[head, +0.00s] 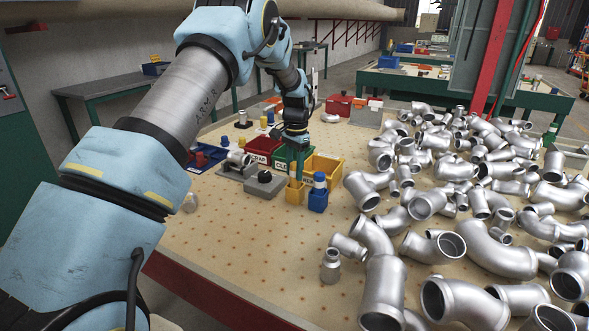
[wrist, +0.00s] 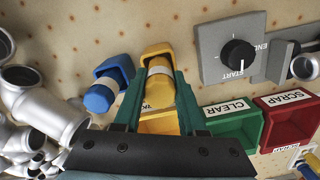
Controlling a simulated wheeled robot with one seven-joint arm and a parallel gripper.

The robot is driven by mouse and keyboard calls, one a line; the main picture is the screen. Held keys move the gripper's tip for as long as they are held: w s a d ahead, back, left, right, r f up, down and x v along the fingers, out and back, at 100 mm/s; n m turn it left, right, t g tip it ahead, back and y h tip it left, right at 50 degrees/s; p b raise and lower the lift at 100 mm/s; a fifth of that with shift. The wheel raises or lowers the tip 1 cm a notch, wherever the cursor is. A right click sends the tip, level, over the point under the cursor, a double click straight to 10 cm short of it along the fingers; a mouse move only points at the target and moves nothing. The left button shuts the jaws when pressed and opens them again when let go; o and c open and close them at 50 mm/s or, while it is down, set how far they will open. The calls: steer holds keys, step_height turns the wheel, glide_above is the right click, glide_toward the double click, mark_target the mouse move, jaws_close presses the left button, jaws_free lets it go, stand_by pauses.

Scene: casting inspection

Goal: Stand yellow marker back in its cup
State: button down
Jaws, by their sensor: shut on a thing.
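The yellow marker (wrist: 160,92) has a pale band and is between the fingers of my gripper (wrist: 158,98), which is shut on it. The yellow cup (wrist: 157,49) is at the marker's far end in the wrist view. The marker's lower end is at the cup's mouth and looks inside it; how deep it sits I cannot tell. In the head view my gripper (head: 295,170) points down over the yellow cup (head: 294,194) and hides most of the marker. The blue cup (head: 318,201) stands close on the right, with a blue marker (head: 319,181) upright in it.
Red SCRAP (head: 262,147) and green CLEAR (head: 281,164) bins and a yellow bin (head: 327,165) stand behind the cups. A grey START box (wrist: 228,48) is beside the yellow cup. Silver pipe fittings (head: 430,203) crowd the right. The front left tabletop is clear.

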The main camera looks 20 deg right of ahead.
steer(key=shift+f, duration=0.4)
steer(key=shift+c, duration=2)
jaws_free()
steer(key=r+b, duration=0.1)
steer(key=r, duration=0.4)
steer(key=r+b, duration=0.2)
steer(key=r, duration=0.4)
steer(key=shift+d, duration=0.2)
steer(key=shift+f, duration=0.1)
steer(key=a+n, duration=0.4)
steer(key=a, duration=1)
steer(key=s+a+f+n+t, duration=0.1)
steer(key=s+a+n, duration=0.3)
steer(key=s+a, duration=0.6)
steer(key=s+a+f+n, duration=0.2)
steer(key=s+a+n, duration=0.3)
steer(key=s+a, duration=0.4)
steer(key=a, duration=0.6)
steer(key=shift+s+f+t+h, duration=0.15)
steer(key=shift+s+t+h, duration=0.15)
steer(key=shift+s+t, duration=0.1)
